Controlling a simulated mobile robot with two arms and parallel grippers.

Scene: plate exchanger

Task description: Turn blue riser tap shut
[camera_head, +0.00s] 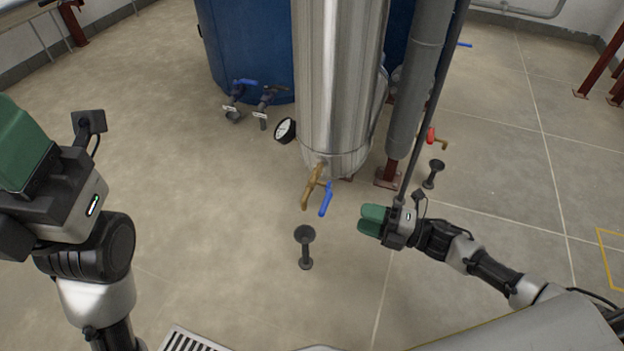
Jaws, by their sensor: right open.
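A brass tap (312,186) sticks out from the foot of a shiny steel column. Its blue lever (326,198) points down beside the spout, slightly tilted. My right gripper (372,220), with green fingers, is to the right of the blue lever and a little lower in the picture, apart from it. It is open, with nothing seen between the fingers. My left gripper (22,145) is large at the left edge, far from the tap. Its green finger part is cut off by the frame, and its opening is hidden.
A dark funnel drain (305,247) stands on the floor below the tap. A gauge (285,130) sits left of the steel column (335,90). A red-handled tap (431,136) and another drain (434,172) are at right. The blue tank (250,50) has two more taps.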

